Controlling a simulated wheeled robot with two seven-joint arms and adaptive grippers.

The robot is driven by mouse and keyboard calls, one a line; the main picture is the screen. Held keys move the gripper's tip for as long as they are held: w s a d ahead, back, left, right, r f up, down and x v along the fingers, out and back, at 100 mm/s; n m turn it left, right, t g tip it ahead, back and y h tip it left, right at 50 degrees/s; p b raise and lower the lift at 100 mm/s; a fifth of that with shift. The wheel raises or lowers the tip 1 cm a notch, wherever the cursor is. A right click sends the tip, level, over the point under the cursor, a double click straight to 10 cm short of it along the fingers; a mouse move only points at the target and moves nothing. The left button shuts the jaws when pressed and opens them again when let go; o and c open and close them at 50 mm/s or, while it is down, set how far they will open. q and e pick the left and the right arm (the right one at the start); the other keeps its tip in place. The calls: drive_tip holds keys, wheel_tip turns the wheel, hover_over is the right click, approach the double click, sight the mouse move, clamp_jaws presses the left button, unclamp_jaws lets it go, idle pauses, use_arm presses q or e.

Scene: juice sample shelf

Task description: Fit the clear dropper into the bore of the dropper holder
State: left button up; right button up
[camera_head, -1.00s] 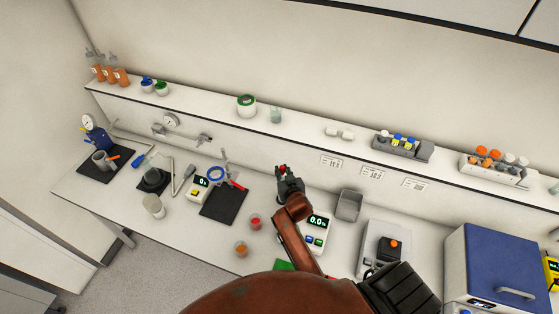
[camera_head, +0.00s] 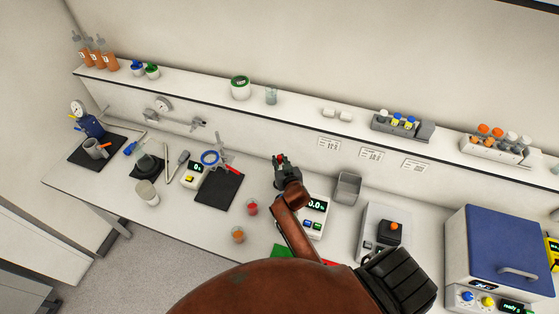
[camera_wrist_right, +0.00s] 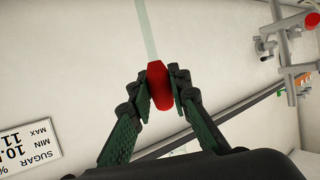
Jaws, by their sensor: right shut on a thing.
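My right gripper (camera_head: 280,159) is shut on the red bulb of the clear dropper, above the back of the bench. In the right wrist view the red bulb of the clear dropper (camera_wrist_right: 158,86) sits between the fingertips of the right gripper (camera_wrist_right: 160,92). Its clear tube runs up and out of the top of that view, so its tip is hidden. In the head view only a small red spot of the dropper shows. I cannot make out the dropper holder for certain in either view. My left gripper is not in view.
A stand with a blue ring (camera_head: 210,158) and red clamp is left of the gripper. A scale (camera_head: 315,208) and a grey bin (camera_head: 347,188) are right of it. The wall shelf (camera_head: 300,104) runs behind. Cups of red (camera_head: 251,208) and orange (camera_head: 238,235) stand in front.

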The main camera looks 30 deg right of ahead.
sight(279, 157)
drive_tip(key=shift+p, duration=0.35)
idle(0.4)
drive_tip(key=shift+f+b, duration=2.05)
drive_tip(key=shift+f, duration=1.4)
idle(0.6)
drive_tip(key=o, duration=0.8)
drive_tip(key=shift+r, duration=0.15)
wheel_tip(279, 157, up, 10)
drive_tip(key=shift+f, duration=0.1)
